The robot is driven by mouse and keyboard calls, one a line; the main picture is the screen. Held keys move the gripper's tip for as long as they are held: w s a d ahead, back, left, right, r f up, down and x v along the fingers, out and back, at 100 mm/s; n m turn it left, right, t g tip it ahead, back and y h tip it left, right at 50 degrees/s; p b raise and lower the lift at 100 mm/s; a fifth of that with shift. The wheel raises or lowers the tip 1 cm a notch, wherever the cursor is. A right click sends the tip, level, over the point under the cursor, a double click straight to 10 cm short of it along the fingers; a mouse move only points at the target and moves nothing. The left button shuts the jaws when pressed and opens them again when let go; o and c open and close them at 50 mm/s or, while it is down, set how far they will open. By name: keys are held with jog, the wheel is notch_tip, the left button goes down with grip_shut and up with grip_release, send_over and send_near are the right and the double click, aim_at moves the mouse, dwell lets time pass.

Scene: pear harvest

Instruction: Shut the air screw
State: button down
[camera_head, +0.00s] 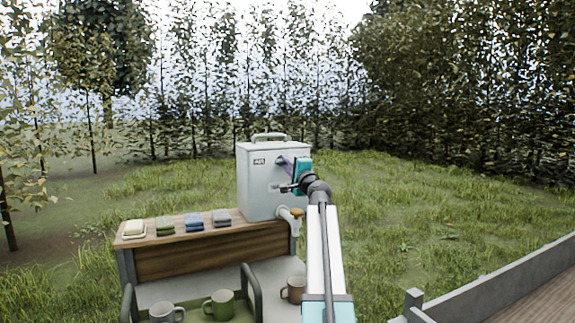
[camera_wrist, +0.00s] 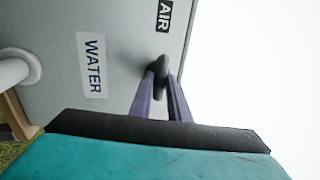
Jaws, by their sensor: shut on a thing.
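The grey water tank (camera_head: 255,195) with a top handle stands on the wooden bench. Its AIR label (camera_wrist: 165,15) and WATER label (camera_wrist: 93,65) show sideways in the wrist view. The dark air screw (camera_wrist: 161,68) sticks out of the tank face near the AIR label. My gripper (camera_wrist: 160,84) is shut on the air screw, with one purple finger on each side of it. How far the screw is turned cannot be told.
A tap (camera_head: 291,214) juts from the tank's lower right, below my arm. Folded cloths (camera_head: 193,222) and a soap-like block (camera_head: 134,229) lie on the bench (camera_head: 200,255). Several mugs (camera_head: 219,305) stand below. A grey wall (camera_head: 490,283) edges the right; grass lies beyond.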

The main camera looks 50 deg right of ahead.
jog(key=shift+d, duration=0.1)
jog(key=c, duration=1.7)
grip_release()
jog(key=shift+s, duration=0.2)
jog(key=shift+b+v, duration=1.05)
jog(key=shift+v, duration=5.75)
jog(key=shift+w, duration=0.1)
